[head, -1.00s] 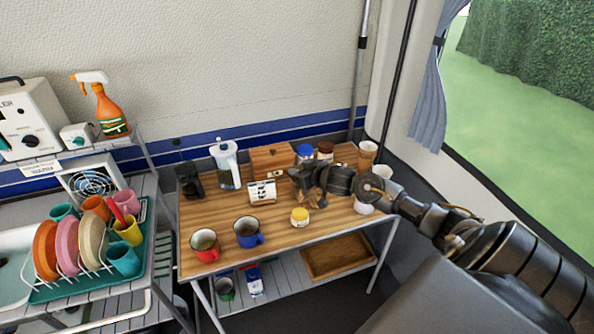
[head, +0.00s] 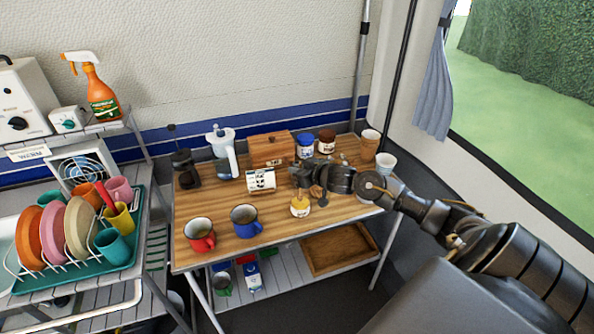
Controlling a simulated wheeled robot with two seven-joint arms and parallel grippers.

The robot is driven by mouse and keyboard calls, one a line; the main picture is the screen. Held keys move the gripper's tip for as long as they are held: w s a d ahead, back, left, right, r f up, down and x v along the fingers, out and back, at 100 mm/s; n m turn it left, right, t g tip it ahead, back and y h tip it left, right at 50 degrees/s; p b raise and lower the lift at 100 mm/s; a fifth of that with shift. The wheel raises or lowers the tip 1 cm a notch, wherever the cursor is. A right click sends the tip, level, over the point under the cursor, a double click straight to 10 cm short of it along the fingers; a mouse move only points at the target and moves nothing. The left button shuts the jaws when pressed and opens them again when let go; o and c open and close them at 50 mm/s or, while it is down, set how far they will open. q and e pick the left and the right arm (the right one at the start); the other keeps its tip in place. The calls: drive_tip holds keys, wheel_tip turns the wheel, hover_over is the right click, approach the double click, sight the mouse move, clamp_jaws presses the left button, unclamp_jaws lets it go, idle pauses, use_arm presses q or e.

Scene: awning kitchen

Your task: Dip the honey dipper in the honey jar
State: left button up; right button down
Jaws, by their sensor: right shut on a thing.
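The honey jar (head: 300,208), small and yellow, stands upright near the front edge of the wooden table (head: 270,228). My right gripper (head: 304,187) is just above and behind it, shut on a thin thing, likely the honey dipper. The dipper is mostly hidden by the dark fingers and too small to make out. I cannot tell whether its tip is inside the jar or just over it. My left gripper is not in view.
Red (head: 200,235) and blue (head: 246,221) mugs stand left of the jar. A white labelled container (head: 261,180), wooden box (head: 269,150), blue-lidded jar (head: 305,146) and brown-lidded jar (head: 326,142) stand behind. Cups (head: 386,163) stand at the right. A dish rack (head: 75,270) is at far left.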

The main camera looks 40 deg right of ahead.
drive_tip(key=shift+f, duration=0.5)
idle(0.8)
drive_tip(key=shift+s+f, duration=0.1)
drive_tip(key=shift+f, duration=0.1)
idle(1.7)
wheel_tip(320, 180, up, 7)
drive_tip(key=p, duration=0.8)
drive_tip(key=shift+r, duration=0.15)
idle(0.7)
